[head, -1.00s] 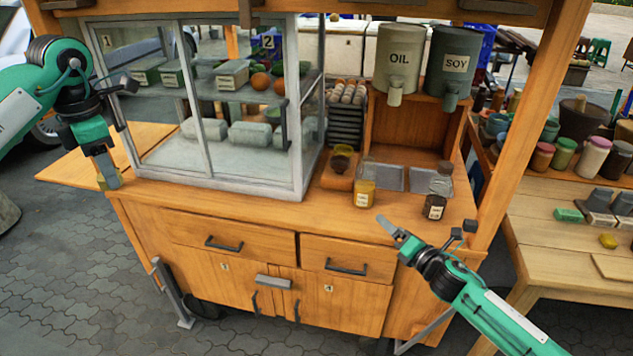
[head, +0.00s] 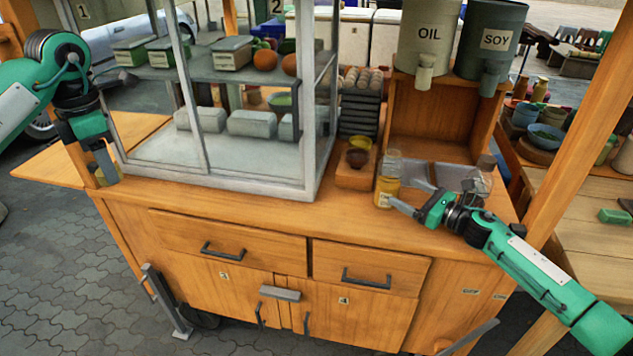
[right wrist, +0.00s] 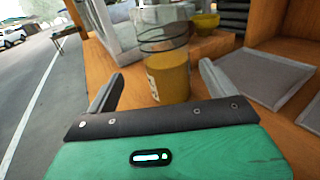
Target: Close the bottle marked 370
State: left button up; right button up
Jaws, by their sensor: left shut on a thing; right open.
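A glass bottle with yellow contents and clear top (head: 387,186) stands upright on the counter. Its small label is too blurred to read. In the right wrist view the yellow bottle (right wrist: 170,75) stands ahead, between the open fingers, and no lid shows on it. My right gripper (head: 406,195) is open and empty, its fingertips close to the bottle. A second clear bottle (head: 480,183) stands further right, partly hidden by my right arm. My left gripper (head: 106,172) is at the counter's left end, shut on a small yellowish thing (head: 100,178) that is mostly hidden.
A glass display case (head: 318,160) fills the left of the counter (head: 270,205). Metal trays (head: 447,175) lie behind my right gripper. Oil (head: 428,35) and soy (head: 492,40) dispensers stand above them.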

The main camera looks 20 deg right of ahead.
aim_at(398, 192)
pick_arm(q)
jog(key=shift+w+f+b, duration=0.35)
jog(key=shift+w+f, duration=0.45)
jog(key=shift+f, duration=0.2)
pick_arm(e)
jog(key=shift+w+f, duration=0.75)
jog(key=shift+f, duration=0.2)
pick_arm(q)
jog(key=shift+s+r, duration=0.2)
jog(key=shift+r, duration=0.05)
pick_arm(e)
jog(key=shift+s+r, duration=0.15)
jog(key=shift+r, duration=0.05)
pick_arm(q)
jog(key=shift+w, duration=0.1)
pick_arm(e)
jog(key=shift+w, duration=0.2)
pick_arm(q)
jog(key=shift+r, duration=0.2)
pick_arm(e)
jog(key=shift+x, duration=0.85)
jog(key=shift+w+a, duration=0.1)
jog(key=shift+w, duration=0.05)
